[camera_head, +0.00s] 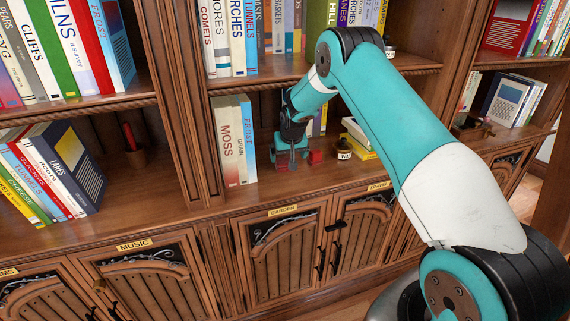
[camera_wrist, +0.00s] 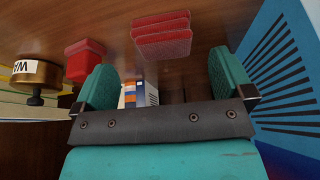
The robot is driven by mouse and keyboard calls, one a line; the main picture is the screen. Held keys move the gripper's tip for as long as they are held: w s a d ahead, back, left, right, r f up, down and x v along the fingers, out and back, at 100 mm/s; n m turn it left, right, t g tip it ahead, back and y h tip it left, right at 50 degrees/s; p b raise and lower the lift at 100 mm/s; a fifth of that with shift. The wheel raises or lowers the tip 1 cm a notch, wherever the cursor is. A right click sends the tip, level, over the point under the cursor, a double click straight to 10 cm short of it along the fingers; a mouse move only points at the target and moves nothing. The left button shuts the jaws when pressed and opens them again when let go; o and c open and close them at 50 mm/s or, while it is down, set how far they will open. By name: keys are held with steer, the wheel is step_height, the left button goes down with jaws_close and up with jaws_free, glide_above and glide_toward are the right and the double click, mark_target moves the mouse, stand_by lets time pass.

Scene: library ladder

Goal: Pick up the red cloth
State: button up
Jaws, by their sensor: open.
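The red cloth (camera_wrist: 162,36) appears in the wrist view as a folded, ribbed red bundle on the wooden shelf, beyond my fingertips and roughly centred between them. My gripper (camera_wrist: 162,82) is open, with its two teal fingers apart and nothing between them. In the head view my gripper (camera_head: 291,156) is low over the middle shelf, and red shows around its fingers, so the cloth is partly hidden there. A separate red block-like object (camera_wrist: 85,60) stands left of the cloth in the wrist view; it also shows right of my gripper in the head view (camera_head: 315,157).
A blue book (camera_wrist: 285,65) stands close to my right finger in the wrist view; upright books (camera_head: 228,140) stand left of my gripper in the head view. A shelf board (camera_head: 270,82) hangs above.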

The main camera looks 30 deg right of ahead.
mark_target(286, 162)
steer(key=p+x, duration=0.1)
steer(key=x, duration=0.4)
steer(key=shift+a+p, duration=0.2)
steer(key=shift+p, duration=0.2)
steer(key=shift+c, duration=0.2)
steer(key=c, duration=1)
